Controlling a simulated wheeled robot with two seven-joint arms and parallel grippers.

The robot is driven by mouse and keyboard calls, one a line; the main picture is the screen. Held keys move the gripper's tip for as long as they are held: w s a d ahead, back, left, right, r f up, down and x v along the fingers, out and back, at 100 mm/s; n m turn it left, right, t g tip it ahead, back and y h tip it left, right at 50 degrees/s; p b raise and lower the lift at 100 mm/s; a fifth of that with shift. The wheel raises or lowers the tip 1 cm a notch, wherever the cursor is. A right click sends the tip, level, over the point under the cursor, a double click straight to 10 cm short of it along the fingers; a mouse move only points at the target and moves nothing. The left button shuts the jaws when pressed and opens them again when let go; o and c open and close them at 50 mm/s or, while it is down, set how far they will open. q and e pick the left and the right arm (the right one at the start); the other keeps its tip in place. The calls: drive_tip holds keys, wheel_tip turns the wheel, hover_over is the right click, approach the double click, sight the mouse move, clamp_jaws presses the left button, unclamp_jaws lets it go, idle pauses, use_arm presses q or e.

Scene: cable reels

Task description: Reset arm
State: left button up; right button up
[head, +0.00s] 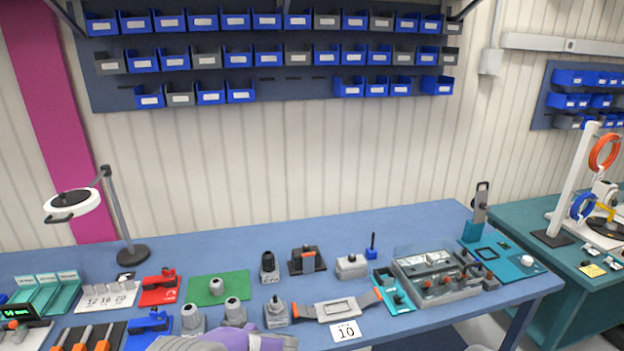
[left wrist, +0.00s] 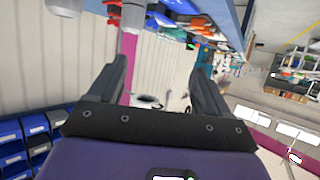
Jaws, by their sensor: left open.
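My left gripper (left wrist: 163,75) shows in the left wrist view with its two dark fingers spread apart and nothing between them. The view is turned over, with the bench edge and its items along the top. In the head view a purple and grey part of my own arm (head: 232,342) shows at the bottom edge, in front of the bench; its fingers cannot be made out there. My right gripper is in neither view. The blue workbench (head: 340,235) carries several tools and fixtures.
Grey cylindrical fixtures (head: 234,311) stand close to the arm part. A grey strap-like piece (head: 336,308), a grey test box (head: 440,278) and a lamp (head: 110,215) stand on the bench. Blue bins (head: 265,56) hang on the wall. The bench's back strip is mostly clear.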

use_arm(q)
drive_tip(key=s+d+f+m+h, duration=0.1)
drive_tip(key=s+f+m+h, duration=0.15)
drive_tip(key=f, duration=0.35)
drive_tip(key=s+d+f+m+t+h, duration=0.1)
drive_tip(key=d+f+m+h, duration=0.1)
drive_tip(key=f+h, duration=0.35)
drive_tip(key=s+d+f+m+h, duration=0.1)
drive_tip(key=s+f+m, duration=0.1)
drive_tip(key=f, duration=0.6)
drive_tip(key=s+d+f+m+g+h+b, duration=0.15)
drive_tip(key=s+d+f+g+h, duration=0.3)
drive_tip(key=s, duration=0.75)
drive_tip(key=s+d+f+m+g+h+p, duration=0.1)
drive_tip(key=s+d+f+m+g+h, duration=0.3)
drive_tip(key=s, duration=0.7)
wheel_tip(320, 180, down, 8)
drive_tip(key=d+n+t+y+b, duration=0.1)
drive_tip(key=t+b, duration=0.1)
drive_tip(key=b, duration=0.7)
drive_tip(key=shift+w+d+n, duration=0.15)
drive_tip(key=shift+w+n, duration=0.15)
drive_tip(key=shift+n, duration=0.1)
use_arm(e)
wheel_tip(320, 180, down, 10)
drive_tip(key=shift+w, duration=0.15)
